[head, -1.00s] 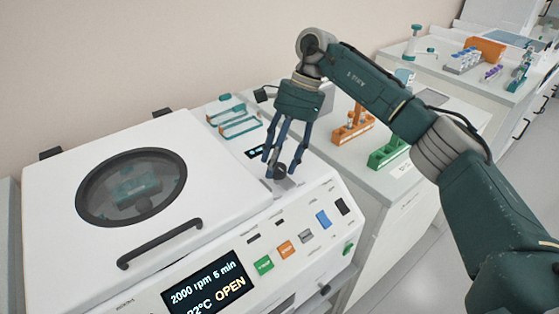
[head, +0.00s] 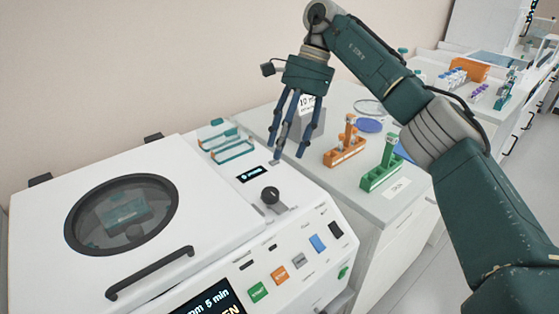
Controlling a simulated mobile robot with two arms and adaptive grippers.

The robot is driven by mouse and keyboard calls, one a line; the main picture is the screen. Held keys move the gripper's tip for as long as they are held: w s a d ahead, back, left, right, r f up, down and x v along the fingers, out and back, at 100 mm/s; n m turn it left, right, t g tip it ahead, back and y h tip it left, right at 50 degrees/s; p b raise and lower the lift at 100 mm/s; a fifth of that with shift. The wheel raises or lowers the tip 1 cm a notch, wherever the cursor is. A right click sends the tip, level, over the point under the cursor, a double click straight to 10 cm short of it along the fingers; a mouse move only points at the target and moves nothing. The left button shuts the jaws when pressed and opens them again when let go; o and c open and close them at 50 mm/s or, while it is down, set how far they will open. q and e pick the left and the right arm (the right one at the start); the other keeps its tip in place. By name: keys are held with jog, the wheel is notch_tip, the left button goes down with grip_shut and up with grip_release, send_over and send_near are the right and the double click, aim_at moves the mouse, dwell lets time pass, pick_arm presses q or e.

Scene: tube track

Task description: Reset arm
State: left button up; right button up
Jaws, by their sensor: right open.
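My right gripper (head: 288,157) hangs fingers down in the head view, above the back right part of the white centrifuge (head: 200,165). Its fingers are apart with nothing between them. The black knob (head: 271,195) on the centrifuge top stands below and in front of the fingertips, clear of them. My right arm reaches in from the right edge. My left gripper is not in view.
The centrifuge lid (head: 122,213) is down, with a black handle (head: 150,273). Teal-edged racks (head: 228,143) sit at its back. An orange rack (head: 345,152) and a green rack (head: 381,176) stand on the bench at right. A blue disc (head: 368,125) lies behind them.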

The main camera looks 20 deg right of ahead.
jog(key=shift+d+r, duration=0.15)
jog(key=shift+r, duration=0.2)
